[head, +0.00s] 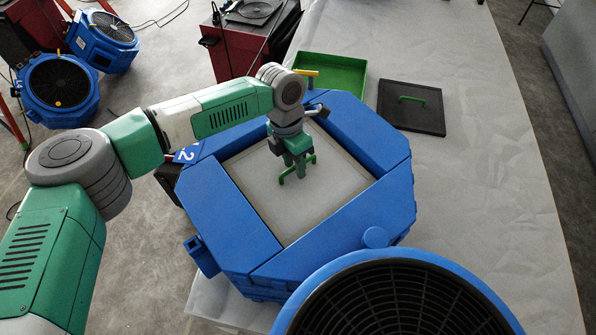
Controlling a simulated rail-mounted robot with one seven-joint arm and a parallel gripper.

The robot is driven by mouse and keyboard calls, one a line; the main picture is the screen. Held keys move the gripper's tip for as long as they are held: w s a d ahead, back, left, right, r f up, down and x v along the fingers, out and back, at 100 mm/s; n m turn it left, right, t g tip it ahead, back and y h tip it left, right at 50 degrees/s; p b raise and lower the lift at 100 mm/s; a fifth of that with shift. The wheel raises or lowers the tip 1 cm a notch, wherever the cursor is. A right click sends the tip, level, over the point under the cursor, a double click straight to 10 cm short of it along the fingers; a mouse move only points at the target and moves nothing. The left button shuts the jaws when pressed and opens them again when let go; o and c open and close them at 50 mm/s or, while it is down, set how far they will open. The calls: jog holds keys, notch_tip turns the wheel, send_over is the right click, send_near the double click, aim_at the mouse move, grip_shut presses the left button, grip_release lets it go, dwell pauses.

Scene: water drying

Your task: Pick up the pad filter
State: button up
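A square white pad (325,190), which looks like the pad filter, lies in the square opening of a blue octagonal machine (385,205). A green handle (283,179) shows at the pad's middle. My gripper (299,169) points down right at this handle, and its fingers partly hide it. The fingers and the handle are both small and green here, so I cannot tell whether the fingers are closed on it. The pad sits within the frame of the opening.
A dark square panel with a green handle (412,118) lies on the pale table (480,190), right of the machine. A green tray (340,73) stands behind it. A large round black grille with blue rim (395,300) fills the lower front. Table's right side is clear.

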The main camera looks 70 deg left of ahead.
grip_shut()
